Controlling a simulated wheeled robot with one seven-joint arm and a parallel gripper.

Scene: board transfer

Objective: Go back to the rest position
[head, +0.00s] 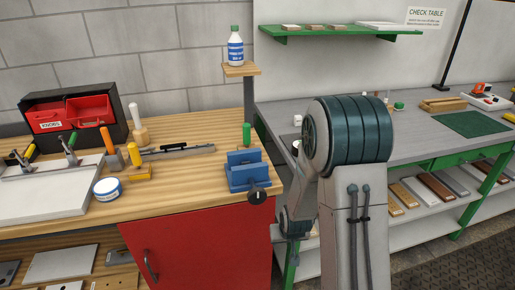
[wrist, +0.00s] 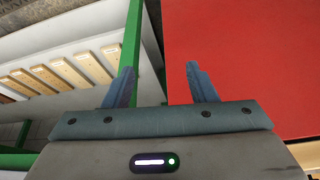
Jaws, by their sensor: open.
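My gripper (wrist: 160,85) shows in the wrist view with its two blue-grey fingers apart and nothing between them. The red cabinet front (wrist: 235,65) and a green table leg (wrist: 130,40) lie beyond the fingers. In the head view my arm is folded in front of the gap between the wooden workbench (head: 200,127) and the grey check table (head: 430,143). My gripper's fingertips cannot be made out in the head view.
A blue vise (head: 245,172) stands on the workbench's right corner, close to my arm. A white bottle (head: 235,50) stands on a small shelf above. Several boards lie on the check table's lower shelf (head: 410,222).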

